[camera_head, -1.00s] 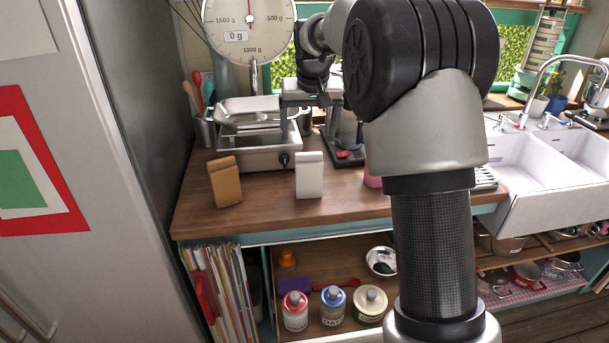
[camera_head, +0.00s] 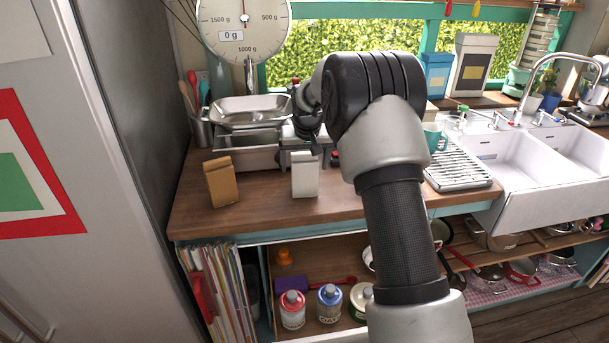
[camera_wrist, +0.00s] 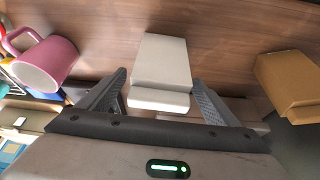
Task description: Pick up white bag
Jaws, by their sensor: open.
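The white bag (camera_head: 305,175) stands upright on the wooden counter in the head view, right of a brown bag (camera_head: 221,182). In the wrist view the white bag (camera_wrist: 161,72) lies ahead of my gripper (camera_wrist: 163,92), roughly between its two spread fingers. The fingers are apart, and no grip on the bag shows. In the head view my gripper (camera_head: 300,155) is just behind and above the white bag, partly hidden by it. The brown bag also shows in the wrist view (camera_wrist: 288,85), to the right of the fingers.
A pink mug (camera_wrist: 45,62) stands left of the fingers in the wrist view. A scale with a metal tray (camera_head: 250,112) stands behind the bags. A drying rack (camera_head: 458,170) and a white sink (camera_head: 545,185) are to the right. The counter's front edge is close before the bags.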

